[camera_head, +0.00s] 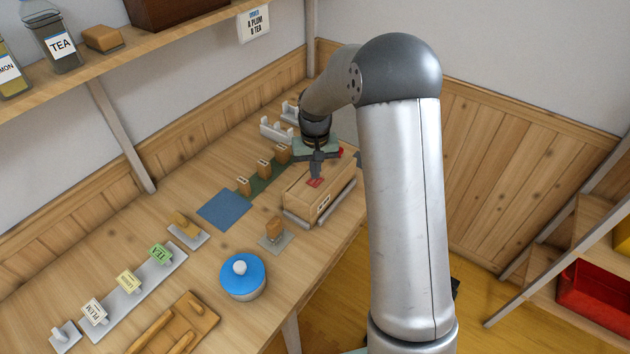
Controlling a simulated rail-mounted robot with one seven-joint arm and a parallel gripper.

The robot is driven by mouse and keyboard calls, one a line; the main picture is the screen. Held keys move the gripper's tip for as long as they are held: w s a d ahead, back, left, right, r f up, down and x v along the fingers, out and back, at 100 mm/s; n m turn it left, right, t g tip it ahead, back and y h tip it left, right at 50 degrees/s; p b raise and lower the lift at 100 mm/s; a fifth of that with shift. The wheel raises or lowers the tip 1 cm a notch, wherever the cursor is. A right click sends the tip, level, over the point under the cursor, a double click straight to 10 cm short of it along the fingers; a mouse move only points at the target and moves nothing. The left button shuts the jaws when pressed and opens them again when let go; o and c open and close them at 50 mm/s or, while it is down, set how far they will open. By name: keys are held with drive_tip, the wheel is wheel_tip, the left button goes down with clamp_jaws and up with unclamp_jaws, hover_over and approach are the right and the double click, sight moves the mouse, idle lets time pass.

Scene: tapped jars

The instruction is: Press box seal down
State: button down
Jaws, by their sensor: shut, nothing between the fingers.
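A light brown box (306,195) with a small label on its front sits on the right part of the wooden table. A red seal (313,183) lies on the top near its front edge. Another red patch (341,152) shows at the far end of the box, partly behind my arm. My gripper (317,174) is shut and points down right at the front red seal. I cannot tell whether the fingertips touch it. My gripper and wrist hide the middle of the box top.
Several small wooden blocks (264,167) stand on a green strip left of the box. A blue mat (224,209), a blue-lidded pot (242,277) and a rack of labelled tags (128,282) lie nearer. White holders (275,130) stand behind.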

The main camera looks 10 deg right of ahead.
drive_tip(key=shift+f+b, duration=0.5)
drive_tip(key=shift+f, duration=0.15)
idle(0.8)
idle(0.5)
drive_tip(key=shift+r+p, duration=1.5)
drive_tip(key=shift+r, duration=1.05)
wheel_tip(320, 180, up, 17)
drive_tip(key=b, duration=0.2)
drive_tip(key=s+f, duration=0.3)
drive_tip(key=s, duration=0.7)
drive_tip(key=s+f, duration=0.3)
drive_tip(key=s, duration=0.8)
drive_tip(key=s+f, duration=0.3)
drive_tip(key=s, duration=0.7)
drive_tip(key=shift+s+n+t, duration=0.3)
drive_tip(key=shift+s+t, duration=0.1)
